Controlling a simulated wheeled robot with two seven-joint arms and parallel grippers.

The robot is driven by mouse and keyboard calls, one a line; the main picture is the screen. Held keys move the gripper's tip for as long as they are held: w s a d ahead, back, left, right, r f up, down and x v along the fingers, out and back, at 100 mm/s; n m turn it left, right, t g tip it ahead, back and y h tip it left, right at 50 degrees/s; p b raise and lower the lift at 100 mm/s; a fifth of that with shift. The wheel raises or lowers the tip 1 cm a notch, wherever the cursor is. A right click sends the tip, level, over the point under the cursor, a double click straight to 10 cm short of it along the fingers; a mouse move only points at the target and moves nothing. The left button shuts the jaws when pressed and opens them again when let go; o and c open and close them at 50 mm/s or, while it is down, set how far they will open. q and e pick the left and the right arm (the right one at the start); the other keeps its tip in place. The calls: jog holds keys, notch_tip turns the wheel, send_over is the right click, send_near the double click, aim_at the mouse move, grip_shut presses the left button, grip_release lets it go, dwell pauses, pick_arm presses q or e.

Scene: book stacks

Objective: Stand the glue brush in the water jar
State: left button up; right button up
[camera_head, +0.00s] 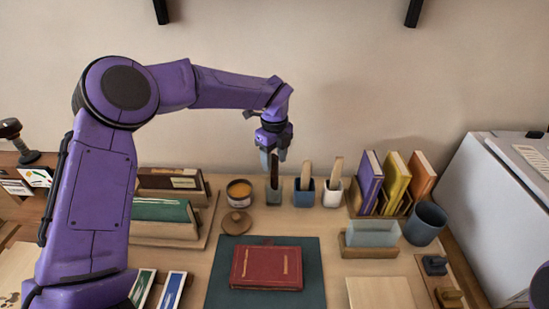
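My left gripper (274,158) points down at the back of the table, above the leftmost of three small jars (274,196). A dark brown upright handle (274,172) shows between its two fingers and goes down into this grey-green jar. I cannot tell whether the fingers press on the handle or stand just apart from it. A dark blue jar (304,198) and a white jar (332,199) stand to its right, each with a light wooden handle in it. Which jar holds water is not clear. My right gripper is not in view.
An open tin (239,191) and a round wooden lid (237,224) are left of the jars. A red book (266,267) lies on a dark mat in front. Upright books (395,184) and a grey-blue cup (425,223) stand at the right.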

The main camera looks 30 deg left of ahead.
pick_arm(q)
notch_tip(320, 180, up, 11)
jog(key=shift+f+b, duration=0.2)
jog(key=shift+b, duration=0.35)
dwell(0.6)
